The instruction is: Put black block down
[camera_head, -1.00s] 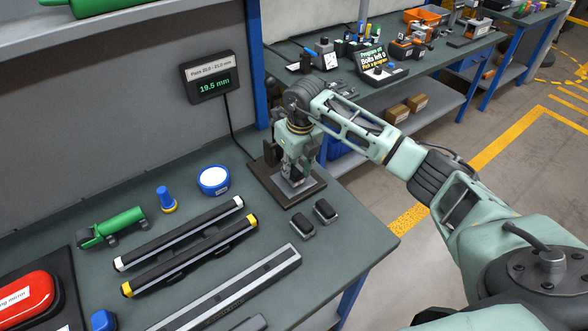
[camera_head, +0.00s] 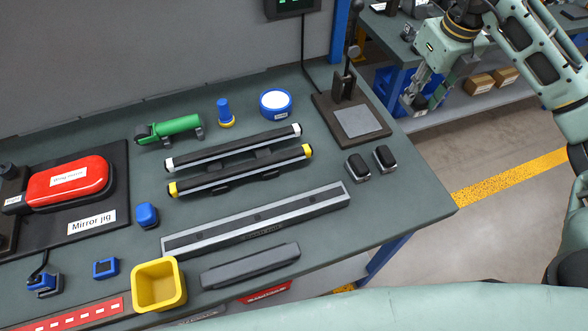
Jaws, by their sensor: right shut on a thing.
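My right gripper (camera_head: 423,101) is at the upper right, in the air beyond the table's right edge. It is shut on a small dark block (camera_head: 419,102), mostly hidden between the fingers. Two other black blocks with grey bases, a left one (camera_head: 357,167) and a right one (camera_head: 385,158), stand side by side on the table near its right edge. A gauge stand (camera_head: 378,140) with a dark base, a bare grey plate (camera_head: 360,121) and an upright post is behind them. My left gripper is out of view.
Two dark bars (camera_head: 235,148) lie left of the stand, with a long grey rail (camera_head: 255,218) in front. A blue-and-white round tin (camera_head: 276,101), green tool (camera_head: 175,127) and yellow bin (camera_head: 159,285) stand on the table (camera_head: 415,190). Table is free around the two blocks.

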